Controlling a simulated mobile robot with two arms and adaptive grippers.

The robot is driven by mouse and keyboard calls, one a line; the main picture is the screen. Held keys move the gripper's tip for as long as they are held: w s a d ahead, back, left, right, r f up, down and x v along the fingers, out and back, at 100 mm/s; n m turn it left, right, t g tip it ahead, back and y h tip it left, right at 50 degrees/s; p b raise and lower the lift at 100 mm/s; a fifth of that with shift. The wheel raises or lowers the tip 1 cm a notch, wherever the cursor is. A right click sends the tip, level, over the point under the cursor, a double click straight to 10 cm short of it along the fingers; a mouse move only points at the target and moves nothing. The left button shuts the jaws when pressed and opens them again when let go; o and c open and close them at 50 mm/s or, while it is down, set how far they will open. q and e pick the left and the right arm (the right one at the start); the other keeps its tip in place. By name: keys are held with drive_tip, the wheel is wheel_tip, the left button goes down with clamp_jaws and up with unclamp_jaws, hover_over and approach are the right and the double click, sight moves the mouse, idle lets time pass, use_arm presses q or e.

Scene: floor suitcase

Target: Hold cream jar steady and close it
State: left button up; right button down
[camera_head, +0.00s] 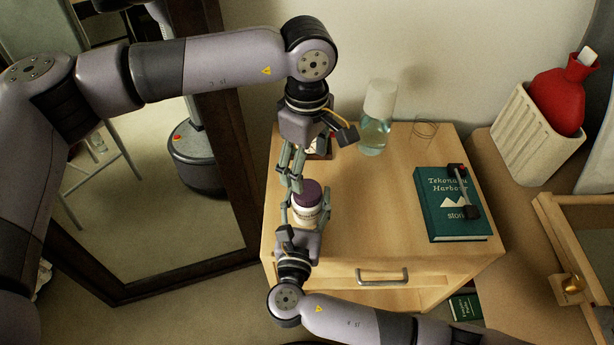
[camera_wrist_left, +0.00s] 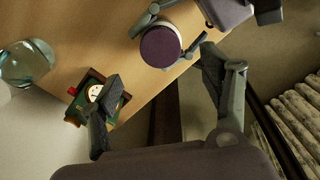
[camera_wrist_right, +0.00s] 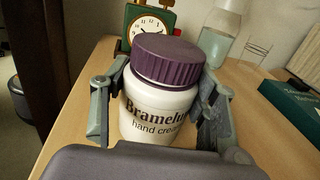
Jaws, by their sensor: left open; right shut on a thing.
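The cream jar is white with black lettering (camera_wrist_right: 155,118) and stands upright on the wooden cabinet top. Its purple lid (camera_wrist_right: 168,60) sits on its mouth; I cannot tell how tightly. My right gripper (camera_head: 305,213) is shut around the sides of the jar body, below the lid. In the head view the lid (camera_head: 307,193) shows above the right fingers. My left gripper (camera_head: 291,183) points down close to the lid, open and empty. In the left wrist view the lid (camera_wrist_left: 160,45) lies beyond the spread fingers of the left gripper (camera_wrist_left: 162,80), not between them.
A green alarm clock (camera_wrist_right: 150,22) stands behind the jar. A glass bottle with a pale cap (camera_head: 376,130) stands further back, beside thin wire glasses (camera_head: 426,129). A teal book (camera_head: 448,215) lies right. The cabinet top between jar and book is clear.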

use_arm(q)
wheel_tip(320, 180, up, 5)
idle(0.3)
use_arm(e)
drive_tip(key=c, duration=0.5)
unclamp_jaws()
drive_tip(key=s, duration=0.4)
drive_tip(key=s+a, duration=0.1)
drive_tip(key=s, duration=0.3)
drive_tip(key=s+a, duration=0.1)
drive_tip(key=s, duration=0.3)
use_arm(q)
drive_tip(key=shift+s+f, duration=0.1)
use_arm(e)
drive_tip(key=shift+f, duration=0.1)
